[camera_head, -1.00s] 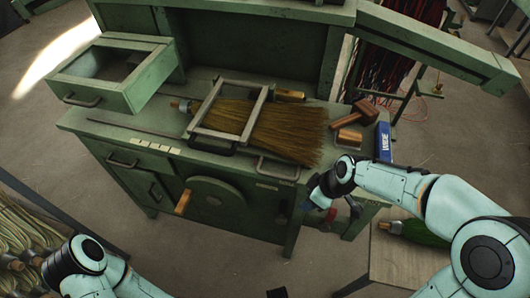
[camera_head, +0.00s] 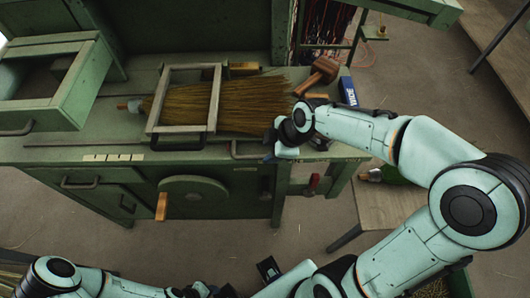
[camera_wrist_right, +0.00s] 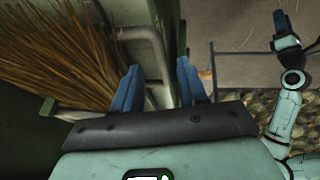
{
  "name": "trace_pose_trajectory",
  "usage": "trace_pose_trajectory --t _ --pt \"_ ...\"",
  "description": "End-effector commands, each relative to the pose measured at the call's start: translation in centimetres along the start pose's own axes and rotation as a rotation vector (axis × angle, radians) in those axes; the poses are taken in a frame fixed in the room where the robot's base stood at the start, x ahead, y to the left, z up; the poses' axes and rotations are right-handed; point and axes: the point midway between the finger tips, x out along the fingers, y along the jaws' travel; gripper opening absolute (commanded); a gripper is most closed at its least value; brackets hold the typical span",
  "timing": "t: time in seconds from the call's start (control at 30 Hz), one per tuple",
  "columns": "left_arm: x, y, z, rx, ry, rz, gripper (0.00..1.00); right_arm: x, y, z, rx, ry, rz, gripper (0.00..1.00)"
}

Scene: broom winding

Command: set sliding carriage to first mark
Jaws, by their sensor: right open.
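A grey rectangular frame (camera_head: 214,98), which looks like the sliding carriage, lies over the straw broom (camera_head: 250,100) on the green bench. A dark handle (camera_head: 178,145) sits at its front side. Several pale marks (camera_head: 113,157) line the bench's front edge, left of that handle. My right gripper (camera_head: 268,156) is open at the front edge, right of the frame. Its blue fingers (camera_wrist_right: 160,88) show in the right wrist view, near a bent metal handle (camera_wrist_right: 150,36); no grip on it shows. My left gripper (camera_wrist_right: 284,30) shows at the right of that view, its opening unclear.
An open drawer (camera_head: 88,85) juts out at the left of the bench. A wooden mallet (camera_head: 318,75) and a blue box (camera_head: 347,91) lie at the bench's right end. A round disc with a wooden knob (camera_head: 161,206) is on the bench front.

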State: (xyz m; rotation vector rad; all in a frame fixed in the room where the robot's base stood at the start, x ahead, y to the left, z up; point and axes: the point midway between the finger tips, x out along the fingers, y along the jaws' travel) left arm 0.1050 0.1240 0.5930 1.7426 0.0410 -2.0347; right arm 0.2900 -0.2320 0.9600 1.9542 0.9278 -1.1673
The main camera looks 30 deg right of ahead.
Motion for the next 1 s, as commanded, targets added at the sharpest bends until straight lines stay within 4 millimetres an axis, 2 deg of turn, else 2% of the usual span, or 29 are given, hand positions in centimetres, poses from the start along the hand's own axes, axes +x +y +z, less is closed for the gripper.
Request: trace_pose_trajectory --t 0.1,0.23,0.6,0.67,0.73,0.77,1.0 --pt "0.1 -0.1 0.0 0.000 0.000 0.000 0.43 2.0 -0.1 0.0 0.000 -0.001 -0.004 0.42" --pt "0.2 -0.1 0.0 0.000 0.000 0.000 0.43 3.2 -0.1 0.0 0.000 0.000 -0.002 0.42" --pt "0.2 -0.1 0.0 0.000 0.000 0.000 0.43 3.7 0.0 0.0 0.001 0.001 0.001 0.42" --pt "0.2 -0.1 0.0 0.000 0.000 0.000 0.43 3.7 0.0 0.0 0.001 0.001 0.001 0.26" --pt "0.2 -0.1 0.0 0.000 0.000 0.000 0.43 3.7 0.0 0.0 0.001 0.001 0.001 0.03" --pt "0.2 -0.1 0.0 0.000 0.000 0.000 0.43 3.7 0.0 0.0 0.001 0.001 0.001 0.00" --pt "0.2 -0.1 0.0 0.000 0.000 0.000 0.43 3.7 0.1 -0.1 0.000 0.001 0.001 0.00"
